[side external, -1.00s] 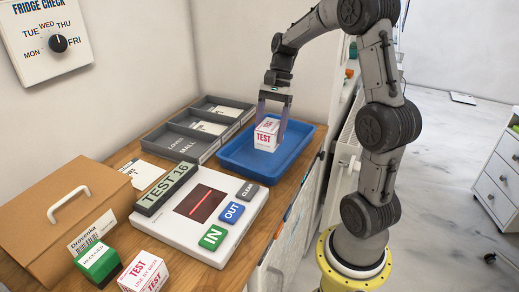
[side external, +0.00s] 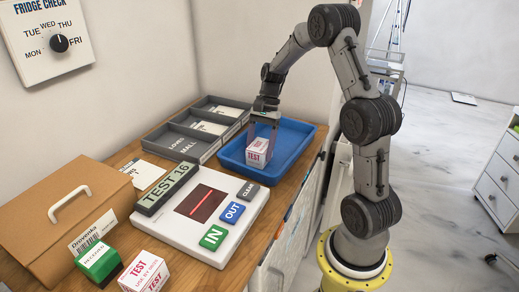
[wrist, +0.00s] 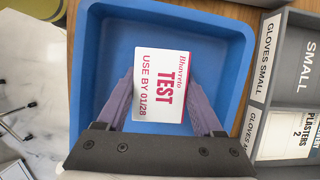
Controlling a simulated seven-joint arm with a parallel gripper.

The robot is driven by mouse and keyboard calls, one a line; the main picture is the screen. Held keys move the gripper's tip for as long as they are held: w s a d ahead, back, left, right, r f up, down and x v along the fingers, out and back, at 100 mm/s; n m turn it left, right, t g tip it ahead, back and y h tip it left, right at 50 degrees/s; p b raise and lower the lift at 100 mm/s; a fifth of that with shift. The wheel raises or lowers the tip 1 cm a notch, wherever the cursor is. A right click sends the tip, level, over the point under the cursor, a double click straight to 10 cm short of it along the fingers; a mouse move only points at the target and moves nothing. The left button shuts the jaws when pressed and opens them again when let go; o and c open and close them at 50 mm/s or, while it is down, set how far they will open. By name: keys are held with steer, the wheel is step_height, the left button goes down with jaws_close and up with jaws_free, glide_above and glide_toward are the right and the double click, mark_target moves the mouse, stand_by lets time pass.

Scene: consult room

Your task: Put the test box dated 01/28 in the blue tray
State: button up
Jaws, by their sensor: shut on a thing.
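A white test box with pink print (side external: 257,153) is between the fingers of my gripper (side external: 263,138), low inside the blue tray's outline in the side view. In the wrist view the box (wrist: 165,85) reads TEST, USE BY 01/28. My gripper (wrist: 160,98) is shut on it, one purple-grey finger on each side. The blue tray (side external: 300,137) surrounds the box on all sides in the wrist view (wrist: 230,22). I cannot tell whether the box touches the tray floor. Another white and pink test box (side external: 145,272) sits at the near counter edge; its date is unreadable.
Left of the tray is a grey compartment organiser (side external: 186,146). A white scanner pad (side external: 205,215) with IN, OUT and CLEAR buttons is nearer. A brown case (side external: 65,215) and a green-topped box (side external: 98,262) stand at left. The rest of the tray looks empty.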

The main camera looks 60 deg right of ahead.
steer(key=shift+f, duration=0.15)
steer(key=o, duration=1.4)
steer(key=shift+o, duration=0.2)
steer(key=v, duration=1.2)
step_height(320, 180, up, 4)
steer(key=n+h, duration=0.1)
steer(key=n, duration=0.2)
glide_above(260, 149)
steer(key=s+a+n+t+h, duration=0.3)
steer(key=s+a+n+t, duration=0.2)
steer(key=s+a+n, duration=1)
steer(key=shift+s+a+f+t, duration=0.3)
steer(key=shift+a+f, duration=0.1)
steer(key=shift+a, duration=0.25)
